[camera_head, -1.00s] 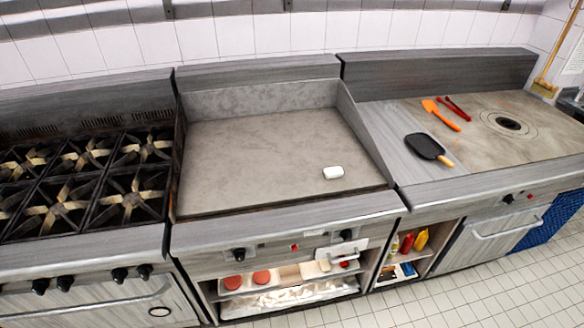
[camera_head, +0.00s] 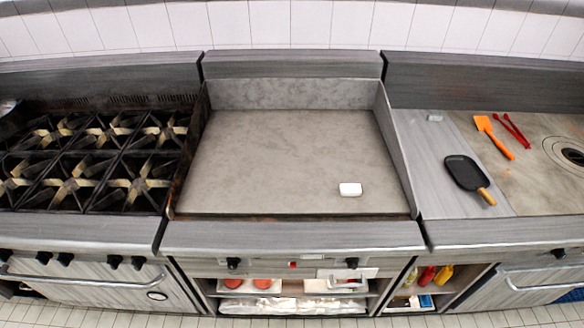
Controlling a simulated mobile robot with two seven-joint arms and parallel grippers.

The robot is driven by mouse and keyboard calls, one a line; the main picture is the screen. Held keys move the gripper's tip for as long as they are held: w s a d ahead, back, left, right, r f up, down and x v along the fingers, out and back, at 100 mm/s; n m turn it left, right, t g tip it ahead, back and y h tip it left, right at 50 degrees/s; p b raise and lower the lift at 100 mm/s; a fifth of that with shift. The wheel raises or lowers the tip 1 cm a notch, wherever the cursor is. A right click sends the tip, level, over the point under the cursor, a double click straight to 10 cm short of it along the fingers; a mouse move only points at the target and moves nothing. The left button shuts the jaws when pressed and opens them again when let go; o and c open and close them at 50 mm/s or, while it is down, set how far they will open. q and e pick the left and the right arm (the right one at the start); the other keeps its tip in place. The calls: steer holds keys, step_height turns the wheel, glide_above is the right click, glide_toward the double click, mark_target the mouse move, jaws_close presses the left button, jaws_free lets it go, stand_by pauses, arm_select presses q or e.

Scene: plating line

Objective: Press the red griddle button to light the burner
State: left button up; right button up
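The griddle (camera_head: 290,150) stands in the middle of the camera_head view, with a flat grey plate and raised side walls. A small red button (camera_head: 293,265) sits on its front panel, between two black knobs (camera_head: 234,264) (camera_head: 351,263). A white block (camera_head: 350,189) lies on the plate near its front right. Neither of my grippers shows in this view. I cannot tell from the picture whether the burner is lit.
A black burner range (camera_head: 85,165) stands to the left. On the right counter lie a black pan (camera_head: 463,172), an orange spatula (camera_head: 493,135) and red tongs (camera_head: 512,130). Below the griddle is an open shelf with red patties (camera_head: 262,283). Bottles (camera_head: 428,275) stand in the cubby beside it.

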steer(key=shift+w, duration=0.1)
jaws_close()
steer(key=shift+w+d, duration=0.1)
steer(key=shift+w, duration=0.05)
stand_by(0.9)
